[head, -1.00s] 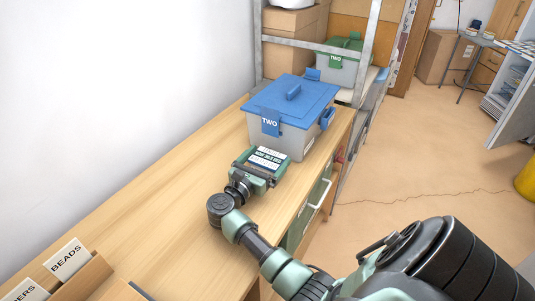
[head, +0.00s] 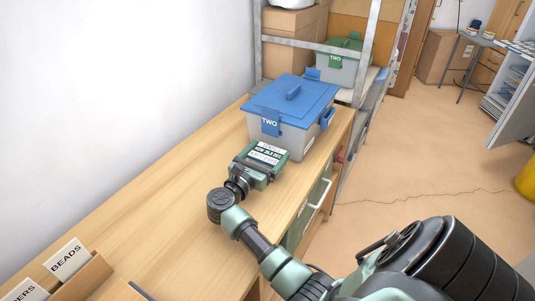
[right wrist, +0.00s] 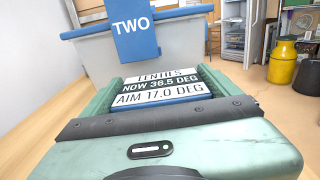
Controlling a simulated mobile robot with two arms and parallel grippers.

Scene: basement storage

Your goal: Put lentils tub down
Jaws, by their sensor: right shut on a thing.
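My right gripper (head: 268,152) is shut on the lentils tub (head: 265,155), just in front of a grey box with a blue lid on the wooden counter. In the right wrist view the tub (right wrist: 157,87) sits between the green jaws, with a blue edge and white and black label strips reading LENTILS, NOW 36.5 DEG and AIM 17.0 DEG. The jaws hide most of the tub, so I cannot tell whether its underside touches the counter. My left gripper is not in view.
The blue-lidded box (head: 292,98), marked TWO, stands close beyond the tub. A wooden holder with a BEADS card (head: 67,259) is at the lower left. A metal shelf with a green-lidded box (head: 338,62) stands behind.

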